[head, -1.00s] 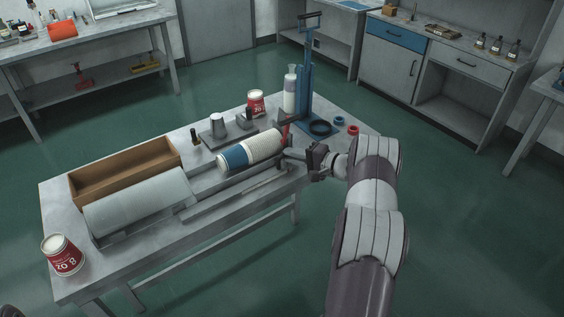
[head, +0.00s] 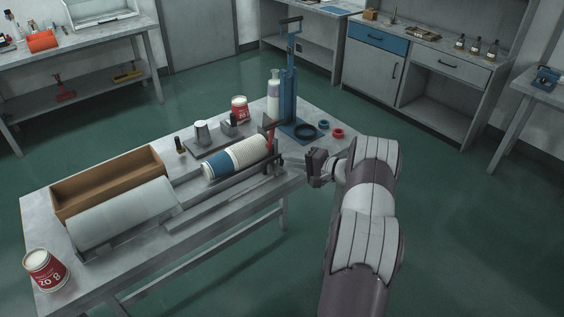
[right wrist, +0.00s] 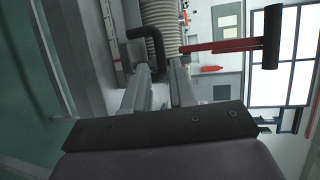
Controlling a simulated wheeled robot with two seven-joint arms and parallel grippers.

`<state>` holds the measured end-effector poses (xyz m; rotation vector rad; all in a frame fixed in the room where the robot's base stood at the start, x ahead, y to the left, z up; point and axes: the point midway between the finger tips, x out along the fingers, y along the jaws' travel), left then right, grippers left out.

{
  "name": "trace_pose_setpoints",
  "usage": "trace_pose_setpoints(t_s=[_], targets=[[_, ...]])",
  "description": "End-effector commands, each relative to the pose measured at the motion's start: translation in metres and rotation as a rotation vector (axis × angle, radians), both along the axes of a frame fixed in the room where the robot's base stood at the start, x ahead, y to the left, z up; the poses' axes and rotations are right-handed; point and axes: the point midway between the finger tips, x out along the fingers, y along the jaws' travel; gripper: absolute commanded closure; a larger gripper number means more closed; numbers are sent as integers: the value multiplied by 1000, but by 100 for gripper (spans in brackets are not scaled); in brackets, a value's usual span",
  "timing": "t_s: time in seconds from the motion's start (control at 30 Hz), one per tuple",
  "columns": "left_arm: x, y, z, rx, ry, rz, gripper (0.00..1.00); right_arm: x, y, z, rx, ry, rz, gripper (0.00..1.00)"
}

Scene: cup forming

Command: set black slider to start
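A black bent bar (right wrist: 160,50), which looks like the black slider's handle, shows in the right wrist view just ahead of my fingertips. Its lower end lies in the gap between them; I cannot tell whether it touches either finger. In the head view the slider is small and hard to make out at the right end of the cup-forming machine's grey rail (head: 215,207). My right gripper (head: 291,161) is at that end; in the right wrist view its fingers (right wrist: 160,82) stand apart, open. My left gripper is out of view.
A red lever (right wrist: 222,46) with a black grip stands close to the right fingers. A blue-and-white roll (head: 235,158) lies on the machine. A blue press (head: 289,90), a red-labelled can (head: 240,109) and a wooden tray (head: 110,180) share the bench.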

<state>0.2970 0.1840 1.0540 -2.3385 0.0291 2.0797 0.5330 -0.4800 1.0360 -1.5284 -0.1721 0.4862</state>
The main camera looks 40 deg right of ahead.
Motion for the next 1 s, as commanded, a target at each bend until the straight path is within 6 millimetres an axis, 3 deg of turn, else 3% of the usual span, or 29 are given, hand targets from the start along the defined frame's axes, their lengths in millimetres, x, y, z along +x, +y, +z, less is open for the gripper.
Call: trace_pose_setpoints(t_s=[0.2,0.4,1.0], targets=[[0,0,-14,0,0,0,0,-52,-26,8,-1,-1,-5,75],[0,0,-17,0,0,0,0,-77,-37,15,0,-1,-2,75],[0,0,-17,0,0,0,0,-80,-38,16,-8,-4,1,75]])
